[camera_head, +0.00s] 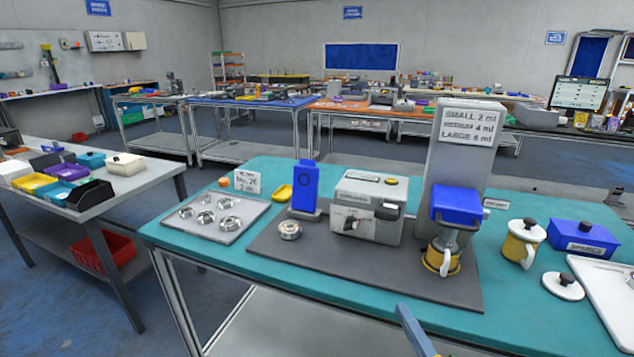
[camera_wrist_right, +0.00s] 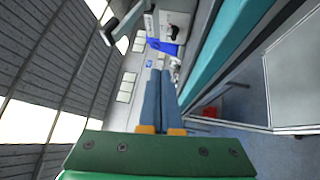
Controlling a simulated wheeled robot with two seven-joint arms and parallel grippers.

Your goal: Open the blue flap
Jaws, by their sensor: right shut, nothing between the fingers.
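The blue flap (camera_head: 456,205) is a block-like blue cover on the front of the tall grey dispenser (camera_head: 462,150); it looks shut. Below it a yellow cup with a white handle (camera_head: 442,260) stands under a metal spout. My right gripper (camera_head: 402,309) shows only as a blue finger at the bottom edge, in front of the table and apart from the flap. In the right wrist view its two blue fingers (camera_wrist_right: 160,72) lie together with nothing between them. A blue part (camera_wrist_right: 163,46) shows past the fingertips; I cannot tell whether it is the flap. My left gripper is not seen.
A grey machine (camera_head: 368,207), a blue upright block (camera_head: 305,188) and a tray of metal parts (camera_head: 215,232) stand left of the dispenser. A lidded yellow cup (camera_head: 521,243), a loose white lid (camera_head: 563,286) and a blue SPARES box (camera_head: 582,240) are to its right.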

